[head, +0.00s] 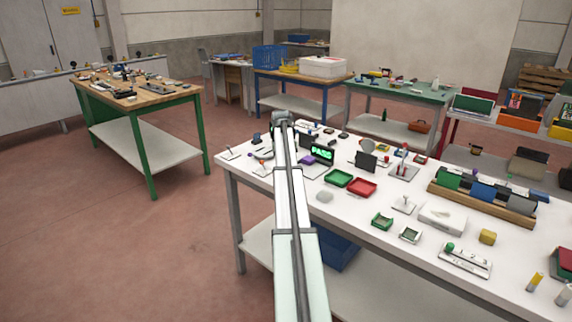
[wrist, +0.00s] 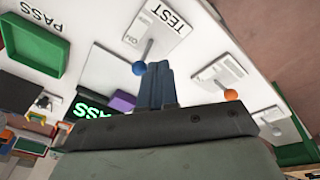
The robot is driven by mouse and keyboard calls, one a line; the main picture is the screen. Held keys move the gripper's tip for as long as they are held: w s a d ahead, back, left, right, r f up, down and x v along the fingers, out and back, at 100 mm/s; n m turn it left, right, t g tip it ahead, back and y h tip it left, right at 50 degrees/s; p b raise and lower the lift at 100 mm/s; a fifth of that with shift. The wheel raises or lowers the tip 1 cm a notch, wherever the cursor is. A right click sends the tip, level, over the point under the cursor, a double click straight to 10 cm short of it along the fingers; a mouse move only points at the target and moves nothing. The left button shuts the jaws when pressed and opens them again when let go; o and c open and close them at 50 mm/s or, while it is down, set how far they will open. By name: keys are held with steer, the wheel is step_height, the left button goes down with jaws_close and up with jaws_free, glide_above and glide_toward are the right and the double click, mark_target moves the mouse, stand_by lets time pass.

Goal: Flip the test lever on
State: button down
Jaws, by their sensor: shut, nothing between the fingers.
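The test lever (wrist: 139,68) has a blue ball knob on a thin metal stalk. It rises from a white plate (wrist: 160,32) marked "TEST", with a small "ON" mark near one edge. My gripper (wrist: 158,68) is shut and empty, its blue-grey fingertips just right of the blue knob in the wrist view. I cannot tell whether they touch the knob. In the head view my arm hides the gripper and most of the area around it.
A lever with an orange knob (wrist: 231,95) stands right of the test lever, and a grey-knobbed lever (wrist: 275,130) farther right. A green tray (head: 338,178) and a red tray (head: 361,188) lie on the white table (head: 300,208). A purple block (wrist: 122,101) is near the screen.

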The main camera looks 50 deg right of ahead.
steer(key=shift+r, duration=0.6)
steer(key=shift+w+a, duration=0.1)
steer(key=w+d+v, duration=0.1)
steer(key=w+v, duration=0.1)
steer(key=v, duration=0.9)
steer(key=shift+r, duration=0.55)
